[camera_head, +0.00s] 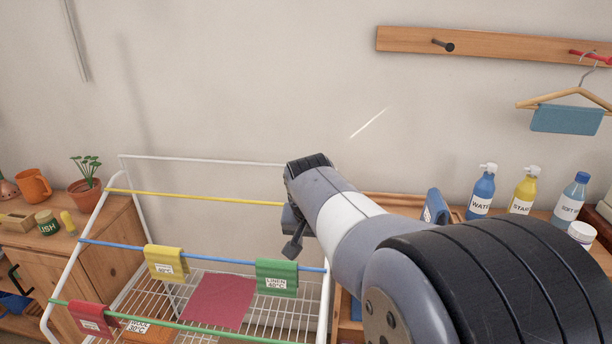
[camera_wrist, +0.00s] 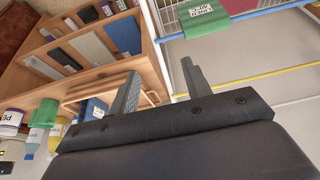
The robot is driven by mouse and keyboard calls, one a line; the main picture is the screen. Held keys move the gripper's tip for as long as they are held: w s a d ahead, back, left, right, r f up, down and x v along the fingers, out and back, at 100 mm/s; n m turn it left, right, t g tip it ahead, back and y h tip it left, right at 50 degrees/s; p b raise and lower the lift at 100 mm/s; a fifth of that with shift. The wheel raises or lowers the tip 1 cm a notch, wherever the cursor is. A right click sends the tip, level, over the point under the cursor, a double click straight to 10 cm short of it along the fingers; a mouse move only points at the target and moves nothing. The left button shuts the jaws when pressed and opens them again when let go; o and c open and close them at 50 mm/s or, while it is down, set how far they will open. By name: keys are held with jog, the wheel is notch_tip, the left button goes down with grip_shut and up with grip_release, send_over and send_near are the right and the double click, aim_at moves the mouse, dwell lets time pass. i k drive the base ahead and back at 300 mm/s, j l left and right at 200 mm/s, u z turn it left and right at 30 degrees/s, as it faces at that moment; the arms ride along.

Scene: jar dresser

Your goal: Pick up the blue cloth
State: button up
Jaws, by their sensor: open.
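A blue folded piece with a white label (camera_head: 435,207), apparently the blue cloth, stands in a wooden tray on the dresser, partly hidden behind my arm. In the wrist view a blue labelled piece (camera_wrist: 95,108) shows in the tray, left of the fingers. A blue-teal cloth (camera_head: 567,119) also hangs on a wooden hanger at the upper right. My gripper (camera_head: 294,232) is above the right end of the drying rack, mostly hidden by my arm. In the wrist view its two fingers (camera_wrist: 158,86) are apart with nothing between them.
The white drying rack (camera_head: 210,160) carries yellow (camera_head: 166,263), green (camera_head: 277,278) and red (camera_head: 92,319) labelled cloths on coloured rods. Bottles (camera_head: 482,192) stand on the dresser at right. Open compartments with items (camera_wrist: 90,45) show in the wrist view. A potted plant (camera_head: 86,185) stands left.

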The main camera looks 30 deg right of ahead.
aim_at(435, 212)
jog(key=l, duration=2.15)
jog(key=i, duration=0.05)
